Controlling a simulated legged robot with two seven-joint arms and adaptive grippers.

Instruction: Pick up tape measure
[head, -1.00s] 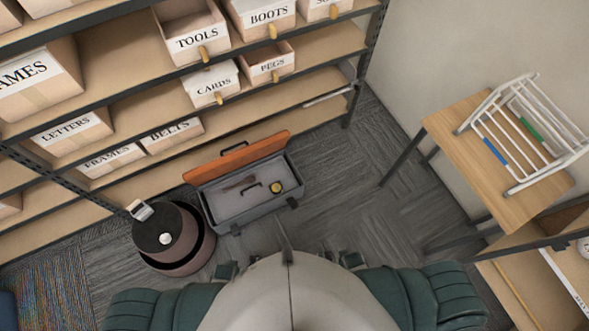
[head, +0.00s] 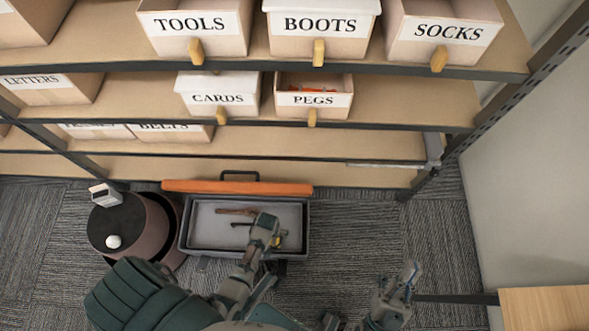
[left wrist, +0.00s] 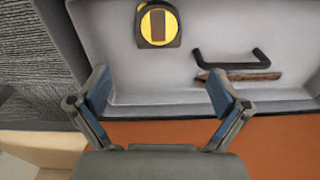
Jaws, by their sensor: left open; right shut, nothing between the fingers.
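The tape measure is round and yellow with a dark case. It lies in the open grey toolbox (head: 190,222), mostly hidden behind my left gripper (head: 268,228) in the head view. In the left wrist view the tape measure (left wrist: 158,24) shows clearly at the top, lying flat on the toolbox floor. My left gripper (left wrist: 160,88) is open and empty, its fingers spread over the toolbox, with the tape measure beyond the fingertips. My right gripper (head: 411,272) is shut and empty, above the carpet to the right of the toolbox.
A brown tool (left wrist: 240,78) and a black handle-shaped piece (left wrist: 232,62) lie in the toolbox. Its orange lid (head: 240,188) stands open towards the shelves. A wooden table (head: 545,308) is at lower right.

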